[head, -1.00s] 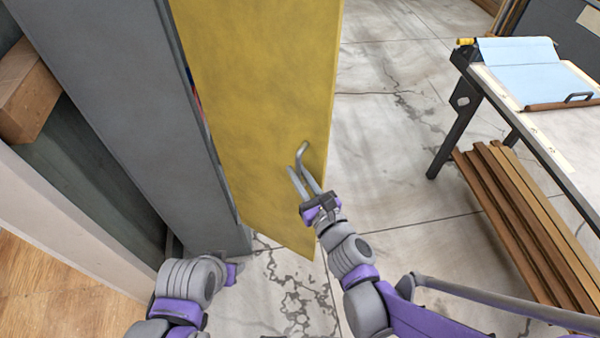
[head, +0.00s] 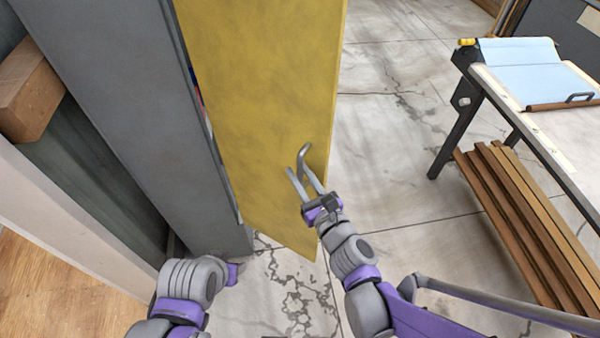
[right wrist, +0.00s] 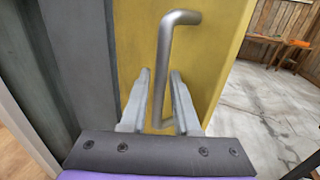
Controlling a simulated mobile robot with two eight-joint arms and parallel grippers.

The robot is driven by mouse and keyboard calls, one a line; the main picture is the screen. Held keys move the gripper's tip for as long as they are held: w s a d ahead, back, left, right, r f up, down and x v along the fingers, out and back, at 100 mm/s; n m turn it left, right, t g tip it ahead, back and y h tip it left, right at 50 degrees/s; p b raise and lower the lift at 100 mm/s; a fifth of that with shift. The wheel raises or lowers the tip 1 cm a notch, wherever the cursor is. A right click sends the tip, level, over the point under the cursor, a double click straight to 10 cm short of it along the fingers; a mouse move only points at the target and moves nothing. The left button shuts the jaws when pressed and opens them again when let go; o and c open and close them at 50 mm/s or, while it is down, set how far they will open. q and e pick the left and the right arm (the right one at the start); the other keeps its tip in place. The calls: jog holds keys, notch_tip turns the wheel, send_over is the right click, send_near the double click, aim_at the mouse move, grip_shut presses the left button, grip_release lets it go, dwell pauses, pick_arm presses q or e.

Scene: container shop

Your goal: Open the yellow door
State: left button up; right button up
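The yellow door (head: 265,110) is a tall panel beside a grey upright panel, and it also fills the middle of the right wrist view (right wrist: 210,50). A grey bent-bar handle (head: 304,152) sticks out near its right edge. In the right wrist view the handle (right wrist: 162,60) runs down between the fingers of my right gripper (right wrist: 160,85). The fingers stand on either side of the bar with narrow gaps, so the gripper (head: 300,172) looks open around it. My left arm shows at the lower left, but its gripper fingers are not visible.
The grey upright panel (head: 150,120) stands close to the door's left side, with a narrow gap showing colour behind. A workbench (head: 545,135) with blue sheet stands at the right, above stacked wooden planks (head: 525,215). The floor between door and bench is clear.

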jog(key=v, duration=1)
jog(key=shift+s+d, duration=0.25)
jog(key=shift+s, duration=0.05)
jog(key=s+d+f+n+g+h+p, duration=0.1)
jog(key=d+n, duration=0.4)
jog(key=n, duration=0.5)
jog(key=s+d+f+n+g+h+p, duration=0.2)
jog(key=s+d+n+g+h, duration=0.2)
jog(key=n, duration=0.6)
jog(key=s+d+f+n+g+h+p, duration=0.1)
jog(key=s+d+n+g+h, duration=0.2)
jog(key=n, duration=0.6)
jog(key=d+g+h, duration=0.1)
jog(key=d+g, duration=0.1)
jog(key=d, duration=0.1)
jog(key=shift+s+d+f+n+p, duration=0.2)
jog(key=shift+s+d+n+p, duration=0.05)
jog(key=shift+d+n+p, duration=0.15)
jog(key=shift+w+a, duration=0.1)
